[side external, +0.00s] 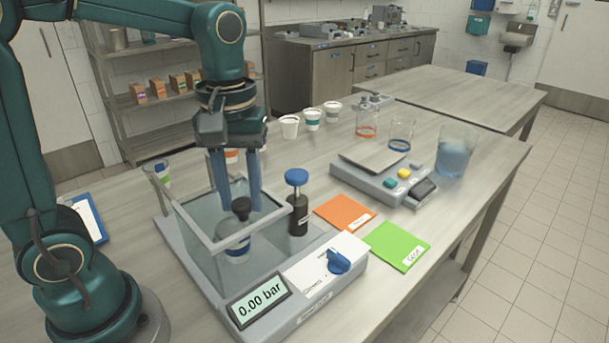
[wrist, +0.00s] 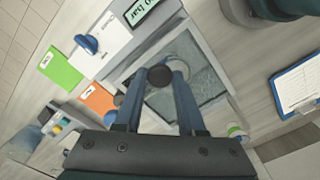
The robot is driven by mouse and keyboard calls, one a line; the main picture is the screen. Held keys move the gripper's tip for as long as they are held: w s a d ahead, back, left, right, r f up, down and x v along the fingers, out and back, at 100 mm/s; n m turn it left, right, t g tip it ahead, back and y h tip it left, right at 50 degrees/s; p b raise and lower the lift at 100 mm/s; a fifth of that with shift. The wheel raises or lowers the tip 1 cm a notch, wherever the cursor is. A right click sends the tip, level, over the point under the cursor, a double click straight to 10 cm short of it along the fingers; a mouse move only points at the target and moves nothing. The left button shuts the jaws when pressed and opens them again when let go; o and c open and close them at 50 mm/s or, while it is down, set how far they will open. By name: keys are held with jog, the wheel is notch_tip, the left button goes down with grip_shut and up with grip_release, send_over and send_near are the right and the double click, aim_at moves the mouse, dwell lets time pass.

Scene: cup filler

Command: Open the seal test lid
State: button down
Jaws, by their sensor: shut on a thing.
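The seal test station has a grey base (side external: 318,312), a display reading 0.00 bar and a clear chamber with a grey-rimmed top (side external: 188,222). The black knob (side external: 241,206) of its clear lid stands between the two blue fingers of my gripper (side external: 243,207). In the wrist view the round black knob (wrist: 160,76) also sits between my fingertips (wrist: 164,78). My gripper points down and is shut on the knob. A cup with a blue band (side external: 236,248) is visible through the chamber wall. I cannot tell whether the lid is lifted at all.
A black bottle with a blue top (side external: 297,205) stands close to the chamber's right side. An orange card (side external: 345,213), a green card (side external: 398,246) and a scale (side external: 382,180) lie farther right. White cups (side external: 289,126) stand behind. A clipboard (wrist: 297,86) lies beside the station.

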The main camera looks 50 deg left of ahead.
jog(key=shift+a, duration=0.1)
jog(key=a, duration=1.2)
jog(key=c, duration=0.5)
grip_release()
jog(key=shift+d, duration=0.1)
jog(key=shift+r, duration=2.55)
